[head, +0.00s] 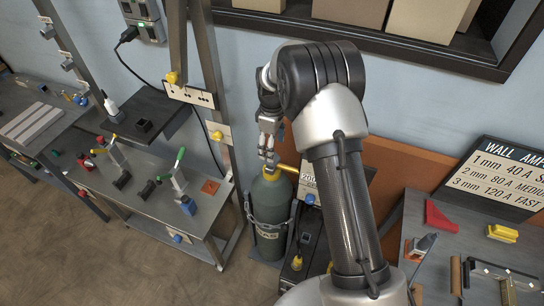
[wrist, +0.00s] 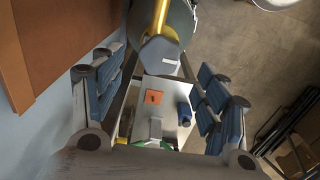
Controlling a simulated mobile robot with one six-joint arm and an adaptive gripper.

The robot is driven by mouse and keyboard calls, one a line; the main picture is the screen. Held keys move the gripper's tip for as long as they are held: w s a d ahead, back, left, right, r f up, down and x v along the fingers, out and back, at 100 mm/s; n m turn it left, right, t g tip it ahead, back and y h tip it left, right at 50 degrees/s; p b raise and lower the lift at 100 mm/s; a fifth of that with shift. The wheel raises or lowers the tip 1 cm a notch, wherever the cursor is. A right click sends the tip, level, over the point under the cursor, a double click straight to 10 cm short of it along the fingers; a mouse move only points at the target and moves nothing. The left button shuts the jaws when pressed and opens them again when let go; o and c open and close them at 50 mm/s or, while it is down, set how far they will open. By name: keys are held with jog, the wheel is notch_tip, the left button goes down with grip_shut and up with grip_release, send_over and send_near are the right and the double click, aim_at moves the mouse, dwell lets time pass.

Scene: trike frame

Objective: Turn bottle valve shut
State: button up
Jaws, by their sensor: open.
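The gas bottle (head: 270,212) stands upright in the head view, dark grey-green with a yellow band near its top. A brass fitting (head: 288,168) sticks out beside its neck. My gripper (head: 268,150) is just above the bottle top, pointing down, and covers most of the valve there. In the wrist view a grey, angular valve knob (wrist: 160,56) lies between the far ends of my open, blue-padded fingers (wrist: 158,78). The brass piece (wrist: 161,16) and bottle edge (wrist: 182,18) show behind it. I see no finger closed on the knob; contact cannot be told.
A steel bench (head: 150,205) with clamps and small tools stands left of the bottle. A metal post (head: 212,75) rises close by. Chains or straps circle the bottle. An orange-brown panel (head: 400,160) and a right-hand bench (head: 450,250) stand to the right. Open floor lies front left.

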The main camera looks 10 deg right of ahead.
notch_tip(320, 180, down, 5)
jog(key=shift+f+b, duration=0.1)
jog(key=shift+b, duration=0.25)
jog(key=shift+c, duration=0.6)
jog(key=c, duration=1)
